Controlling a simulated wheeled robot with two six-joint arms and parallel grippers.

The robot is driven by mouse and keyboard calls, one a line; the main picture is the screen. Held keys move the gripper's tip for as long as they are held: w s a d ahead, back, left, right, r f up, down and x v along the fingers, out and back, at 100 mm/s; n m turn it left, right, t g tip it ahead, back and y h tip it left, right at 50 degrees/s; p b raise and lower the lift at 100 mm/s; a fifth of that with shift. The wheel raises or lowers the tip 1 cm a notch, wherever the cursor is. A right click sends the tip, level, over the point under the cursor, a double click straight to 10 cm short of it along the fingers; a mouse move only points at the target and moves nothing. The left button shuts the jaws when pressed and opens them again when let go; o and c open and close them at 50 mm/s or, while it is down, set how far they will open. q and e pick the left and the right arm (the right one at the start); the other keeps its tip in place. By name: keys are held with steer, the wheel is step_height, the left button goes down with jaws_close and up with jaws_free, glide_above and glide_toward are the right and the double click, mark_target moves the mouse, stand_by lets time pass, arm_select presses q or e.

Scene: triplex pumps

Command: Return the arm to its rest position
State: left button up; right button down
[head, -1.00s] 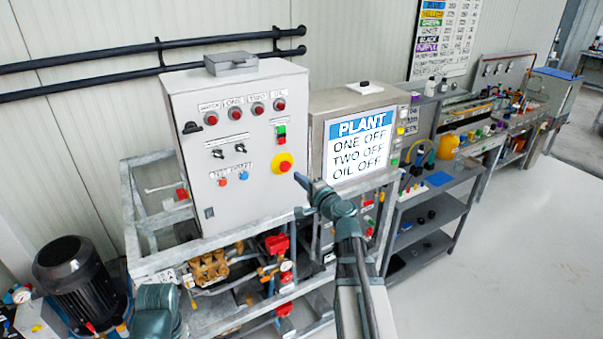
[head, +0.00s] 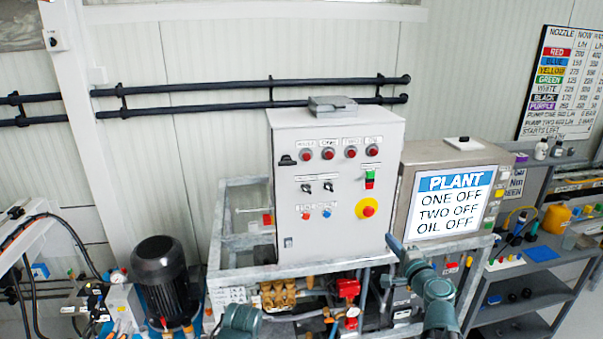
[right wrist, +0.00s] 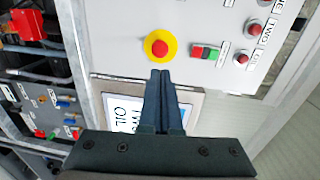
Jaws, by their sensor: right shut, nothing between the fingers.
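My right gripper (head: 394,243) is in front of the lower right edge of the grey control cabinet (head: 338,218). In the right wrist view its two fingers (right wrist: 161,74) are together with nothing between them. The fingertips appear just below the red emergency stop on its yellow disc (right wrist: 159,48); whether they touch the panel cannot be told. The emergency stop also shows in the head view (head: 368,208). A teal arm part of mine shows at the bottom of the head view, but no left gripper fingers are seen.
The plant screen (head: 451,204) reads ONE OFF, TWO OFF, OIL OFF. A black motor (head: 161,275) stands left of the metal frame. Brass and red pump parts (head: 278,293) sit below the cabinet. A grey shelf unit (head: 535,295) stands at the right.

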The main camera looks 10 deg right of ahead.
steer(key=s+a+f+n+g+y+b, duration=0.25)
steer(key=a+f+n+g, duration=0.4)
steer(key=a, duration=0.65)
steer(key=s+a+f+n+g+y+b, duration=0.1)
steer(key=s+a+f+n+g+y, duration=0.3)
steer(key=a+f+n, duration=0.55)
steer(key=s+a+f+n+g+h+b, duration=0.3)
steer(key=s+a+f+n+g+h, duration=0.2)
steer(key=s+f, duration=0.5)
steer(key=s+a+g+h, duration=0.2)
steer(key=s+h, duration=0.1)
steer(key=s, duration=0.1)
steer(key=shift+s+a+f, duration=0.2)
steer(key=shift+f, duration=0.05)
